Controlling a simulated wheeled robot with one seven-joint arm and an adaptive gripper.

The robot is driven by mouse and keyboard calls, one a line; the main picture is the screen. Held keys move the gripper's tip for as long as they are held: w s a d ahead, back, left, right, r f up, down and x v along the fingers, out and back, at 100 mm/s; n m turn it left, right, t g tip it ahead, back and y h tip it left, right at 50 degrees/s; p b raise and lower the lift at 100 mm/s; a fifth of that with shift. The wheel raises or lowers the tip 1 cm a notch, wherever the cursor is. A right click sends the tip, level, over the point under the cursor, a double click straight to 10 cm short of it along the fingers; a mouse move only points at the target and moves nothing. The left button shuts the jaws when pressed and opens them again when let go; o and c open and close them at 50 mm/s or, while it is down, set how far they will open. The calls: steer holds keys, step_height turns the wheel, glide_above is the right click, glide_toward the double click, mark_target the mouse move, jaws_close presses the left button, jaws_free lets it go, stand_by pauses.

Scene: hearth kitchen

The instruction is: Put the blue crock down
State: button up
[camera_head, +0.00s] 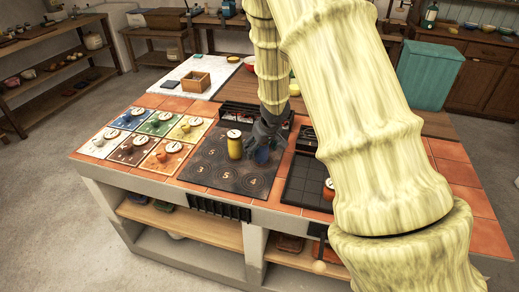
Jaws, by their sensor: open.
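The blue crock (262,157) stands on the dark numbered hob (213,176), toward its right side. It is small and partly hidden by my dark gripper. My gripper (264,143) is pointed down right at the crock, with its jaws open and its fingers close around or beside the crock's upper part. I cannot tell whether they touch it. A yellow crock (235,146) with a pale lid stands just left of it on the same hob.
Coloured tiles (155,142) with small lidded pots fill the counter's left side. A dark grid tray (302,184) lies right of the hob, partly behind my arm. A wooden box (196,81) stands on a white board (222,72) behind. A teal bin (428,75) is at the back right.

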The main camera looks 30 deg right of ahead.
steer(key=p+v, duration=0.2)
steer(key=v, duration=0.8)
steer(key=shift+p, duration=0.4)
steer(key=shift+r, duration=0.2)
